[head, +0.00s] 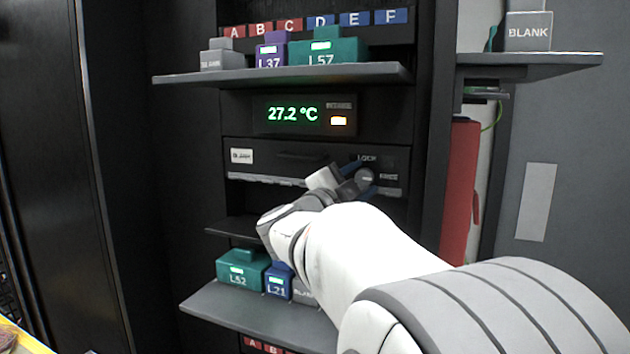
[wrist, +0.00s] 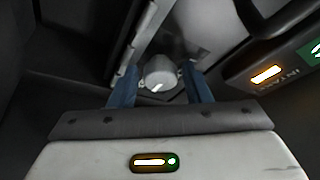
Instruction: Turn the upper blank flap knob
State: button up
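The upper blank flap knob (head: 366,177) is a round grey knob at the right end of the black flap panel (head: 285,155), between the words LOCK and FREE. In the wrist view the knob (wrist: 160,73) has a white mark pointing toward the lower left. My gripper (head: 361,180) is at the knob, with one blue finger on each side of it. In the wrist view my gripper (wrist: 160,78) is open around the knob, with narrow gaps seeming to show between fingers and knob. Contact is hard to tell.
A display (head: 305,114) reading 27.2 °C sits above the flap. The upper shelf (head: 285,75) carries grey, purple and teal blocks and juts out above. The lower shelf (head: 250,312) holds L52 and L21 blocks below my arm. A red panel (head: 459,190) stands to the right.

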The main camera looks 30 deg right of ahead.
jog(key=c, duration=0.7)
jog(key=shift+f+n, duration=0.1)
jog(key=shift+n, duration=0.3)
jog(key=shift+s+f+n+t+b, duration=0.1)
jog(key=shift+n+t+b, duration=0.6)
jog(key=shift+n, duration=0.5)
jog(key=n+t, duration=0.1)
jog(key=n, duration=0.1)
jog(key=n+t+b, duration=0.1)
jog(key=n, duration=0.1)
jog(key=shift+s+d+f+n, duration=0.1)
jog(key=shift+d+n, duration=0.05)
jog(key=shift+n, duration=0.25)
jog(key=n+t+y+b, duration=0.1)
jog(key=n+t, duration=0.1)
jog(key=n, duration=0.2)
jog(key=n+t+y+b, duration=0.1)
jog(key=n+t, duration=0.1)
jog(key=n, duration=0.3)
jog(key=shift+s+d, duration=0.15)
jog(key=n+t+y, duration=0.1)
jog(key=n, duration=0.1)
jog(key=n+y+b, duration=0.1)
jog(key=n, duration=0.2)
jog(key=n+t+y+b, duration=0.1)
jog(key=n, duration=0.2)
jog(key=shift+t, duration=0.3)
jog(key=shift+n+y, duration=0.3)
